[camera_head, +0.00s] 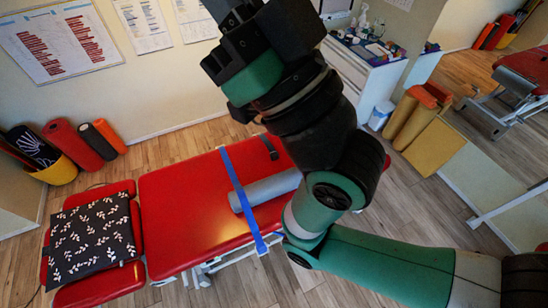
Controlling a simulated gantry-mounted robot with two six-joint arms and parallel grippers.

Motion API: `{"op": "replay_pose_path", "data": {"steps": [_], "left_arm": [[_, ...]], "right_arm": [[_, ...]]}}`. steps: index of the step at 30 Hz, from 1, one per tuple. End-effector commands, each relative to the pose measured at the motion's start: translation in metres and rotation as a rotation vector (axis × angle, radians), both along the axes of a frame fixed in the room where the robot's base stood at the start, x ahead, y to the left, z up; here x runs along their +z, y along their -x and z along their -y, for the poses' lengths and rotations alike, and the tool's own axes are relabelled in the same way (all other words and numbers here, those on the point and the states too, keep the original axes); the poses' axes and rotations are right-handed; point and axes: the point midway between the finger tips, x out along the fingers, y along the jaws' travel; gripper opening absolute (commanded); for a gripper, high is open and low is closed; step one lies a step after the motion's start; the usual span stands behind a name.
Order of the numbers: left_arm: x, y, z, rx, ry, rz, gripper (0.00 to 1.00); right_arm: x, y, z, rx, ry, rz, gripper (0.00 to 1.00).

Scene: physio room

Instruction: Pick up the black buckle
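A small dark strip (269,147) lies on the far part of the red treatment table (185,225), close to the left of my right arm. It may be the black buckle, but it is too small to tell for sure. A blue strap (238,190) runs across the table and hangs over its near edge. My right arm comes in from the right and rises over the table. Its dark and green end (235,60) is high in the picture, apart from the table. Its fingers cannot be made out clearly. My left gripper is not in view.
A grey roll (268,190) lies on the table beside the strap, partly behind my arm. A black leaf-patterned cloth (90,240) covers the headrest. Rolled mats (75,145) stand at the left wall. A white cabinet (375,75) with small items stands behind.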

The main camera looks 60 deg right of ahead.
Motion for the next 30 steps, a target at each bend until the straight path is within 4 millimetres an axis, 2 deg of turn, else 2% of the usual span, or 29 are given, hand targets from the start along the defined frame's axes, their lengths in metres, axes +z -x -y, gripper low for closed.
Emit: {"op": "replay_pose_path", "data": {"steps": [12,14,26,27,30], "left_arm": [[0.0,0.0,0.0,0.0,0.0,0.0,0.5],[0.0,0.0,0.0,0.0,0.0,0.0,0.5],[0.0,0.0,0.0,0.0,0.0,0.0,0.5],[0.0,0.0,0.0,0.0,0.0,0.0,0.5],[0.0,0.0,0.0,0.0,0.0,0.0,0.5]], "right_arm": [[0.0,0.0,0.0,0.0,0.0,0.0,0.0],[0.0,0.0,0.0,0.0,0.0,0.0,0.09],[0.0,0.0,0.0,0.0,0.0,0.0,0.81],[-0.0001,-0.0001,0.0,0.0,0.0,0.0,0.85],[0.0,0.0,0.0,0.0,0.0,0.0,0.85]]}}
